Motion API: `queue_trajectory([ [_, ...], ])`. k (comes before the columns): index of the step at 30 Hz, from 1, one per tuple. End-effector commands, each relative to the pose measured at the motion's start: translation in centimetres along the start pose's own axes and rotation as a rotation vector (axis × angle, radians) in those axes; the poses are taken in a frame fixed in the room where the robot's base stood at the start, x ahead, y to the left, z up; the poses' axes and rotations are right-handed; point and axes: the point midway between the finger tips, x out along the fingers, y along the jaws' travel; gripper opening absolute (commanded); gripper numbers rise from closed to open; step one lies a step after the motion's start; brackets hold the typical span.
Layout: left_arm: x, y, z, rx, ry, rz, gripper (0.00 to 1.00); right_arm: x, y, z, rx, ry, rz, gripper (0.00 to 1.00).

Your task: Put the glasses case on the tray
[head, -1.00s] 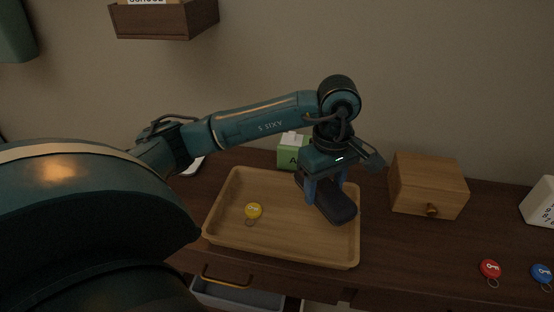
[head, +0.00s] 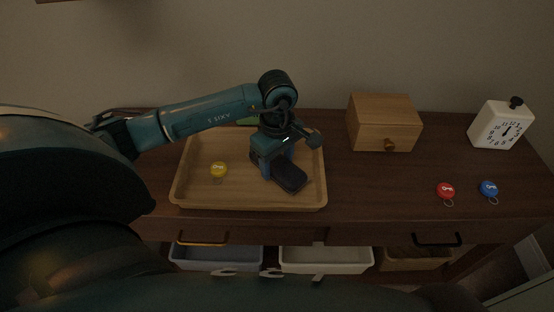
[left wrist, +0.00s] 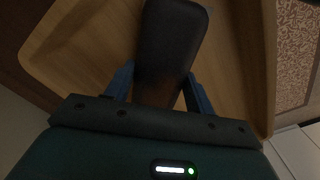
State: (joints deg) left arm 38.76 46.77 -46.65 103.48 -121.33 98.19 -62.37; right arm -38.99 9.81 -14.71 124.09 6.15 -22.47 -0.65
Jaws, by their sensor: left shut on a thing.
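The glasses case (head: 290,178) is a dark, rounded, elongated box over the right part of the wooden tray (head: 240,203). My left gripper (head: 278,172) is shut on it, pointing down over the tray. In the left wrist view the dark case (left wrist: 170,45) sits between the two blue fingers (left wrist: 158,88), with the tray (left wrist: 90,35) behind it. I cannot tell whether the case touches the tray floor. My right gripper is not in view.
A yellow key tag (head: 219,170) lies in the tray's left part. A wooden box (head: 384,124), a white clock (head: 501,127), a red tag (head: 445,190) and a blue tag (head: 489,188) are to the right. Bins (head: 325,261) stand below. Bare tabletop shows right of the tray.

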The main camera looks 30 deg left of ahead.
Motion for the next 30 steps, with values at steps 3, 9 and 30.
queue_trajectory([
  [3, 0.1, 0.1, 0.0, 0.000, 0.001, 0.003, 0.30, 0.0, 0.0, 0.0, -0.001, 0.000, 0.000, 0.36],
  [9, 0.4, 0.1, 0.0, 0.001, 0.001, 0.002, 0.30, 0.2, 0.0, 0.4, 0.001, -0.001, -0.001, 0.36],
  [30, -0.7, 0.1, 0.0, 0.001, 0.001, 0.005, 0.76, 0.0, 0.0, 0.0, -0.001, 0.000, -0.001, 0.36],
])
